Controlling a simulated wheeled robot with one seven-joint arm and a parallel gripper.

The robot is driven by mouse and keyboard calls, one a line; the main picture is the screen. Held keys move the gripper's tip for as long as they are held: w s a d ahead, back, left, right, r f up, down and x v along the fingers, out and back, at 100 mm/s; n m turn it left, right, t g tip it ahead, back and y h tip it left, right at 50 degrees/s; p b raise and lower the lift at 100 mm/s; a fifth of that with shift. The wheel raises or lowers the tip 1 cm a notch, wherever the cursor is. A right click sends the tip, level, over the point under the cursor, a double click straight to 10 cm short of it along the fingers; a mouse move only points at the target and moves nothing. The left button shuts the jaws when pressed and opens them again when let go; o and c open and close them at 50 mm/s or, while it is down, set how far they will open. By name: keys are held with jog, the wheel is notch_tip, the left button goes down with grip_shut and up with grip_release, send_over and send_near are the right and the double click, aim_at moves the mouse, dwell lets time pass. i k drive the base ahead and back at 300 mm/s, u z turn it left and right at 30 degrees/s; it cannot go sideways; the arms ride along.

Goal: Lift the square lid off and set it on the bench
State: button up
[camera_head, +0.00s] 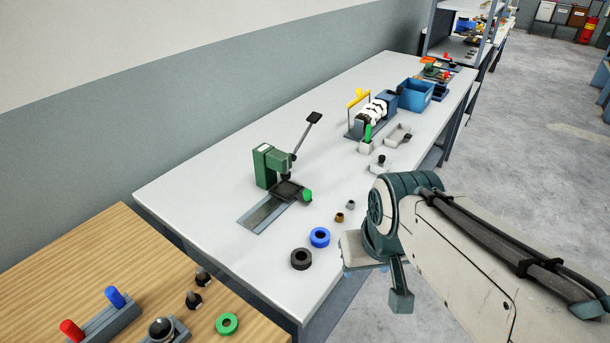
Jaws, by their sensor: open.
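A small pale square lid with a dark knob (380,163) is on the grey-white bench (225,195), right of the middle of the picture. It looks like it sits on a low box, but it is too small to tell the lid from what is under it. My gripper (372,262) is at the front edge of the bench, nearer to me than the lid and well apart from it. It is open and points down; its fingertips are mostly hidden, and I see nothing held.
A green press (267,166) with a raised lever stands mid-bench. Black (301,259) and blue (320,237) rings lie near the front edge. An open grey tray (398,136) and a blue bin (416,95) stand beyond the lid. Bare bench lies between press and lid.

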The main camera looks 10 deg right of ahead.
aim_at(380, 161)
jog(key=z, duration=1.5)
jog(key=i, duration=2.6)
jog(key=u, duration=3.6)
